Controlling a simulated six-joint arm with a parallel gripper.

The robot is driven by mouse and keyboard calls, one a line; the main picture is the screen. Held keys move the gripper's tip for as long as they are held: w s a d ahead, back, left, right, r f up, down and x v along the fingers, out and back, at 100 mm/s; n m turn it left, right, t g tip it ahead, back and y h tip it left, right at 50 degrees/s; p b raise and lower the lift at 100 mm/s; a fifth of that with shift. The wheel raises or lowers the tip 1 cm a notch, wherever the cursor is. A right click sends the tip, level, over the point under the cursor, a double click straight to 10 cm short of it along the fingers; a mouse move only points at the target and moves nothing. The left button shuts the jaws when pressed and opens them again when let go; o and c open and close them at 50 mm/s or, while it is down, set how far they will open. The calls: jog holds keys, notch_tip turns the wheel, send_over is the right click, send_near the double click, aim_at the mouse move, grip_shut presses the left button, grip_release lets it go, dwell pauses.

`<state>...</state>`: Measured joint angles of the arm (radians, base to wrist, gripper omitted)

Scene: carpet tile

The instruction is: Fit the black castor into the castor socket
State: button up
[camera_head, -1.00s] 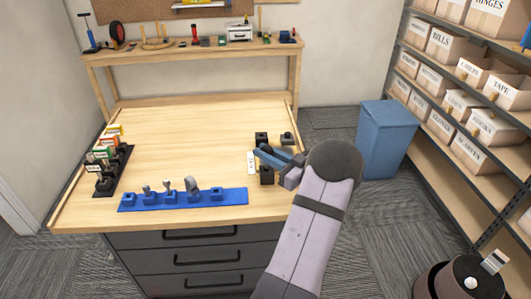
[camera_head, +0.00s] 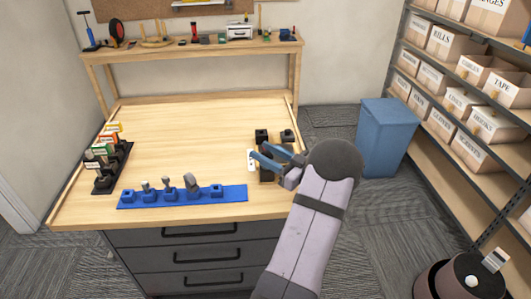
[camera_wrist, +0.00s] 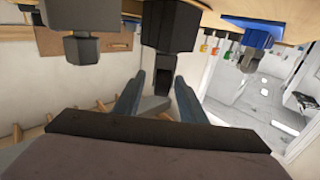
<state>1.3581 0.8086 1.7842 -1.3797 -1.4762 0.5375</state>
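In the wrist view, which shows the bench upside down, the black castor (camera_wrist: 163,78) projects from a dark block that looks like the castor socket (camera_wrist: 172,25). How fully it is seated cannot be told. My gripper (camera_wrist: 159,82) has its blue fingers apart, one on each side of the castor, with gaps visible. In the head view my gripper (camera_head: 256,153) is at the cluster of black blocks on the bench's right side, fingers spread. There the castor is hidden or too small to make out.
Other black blocks (camera_head: 262,135) stand close around my gripper, with a white label (camera_head: 251,160) to its left. A blue rack (camera_head: 238,193) with several grey parts lies at the front. A black rack (camera_head: 108,185) stands at the left. The bench middle is clear.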

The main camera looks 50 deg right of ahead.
jog(key=shift+r, duration=0.1)
notch_tip(320, 180, up, 10)
jog(key=shift+f+b, duration=0.1)
jog(key=shift+b, duration=0.8)
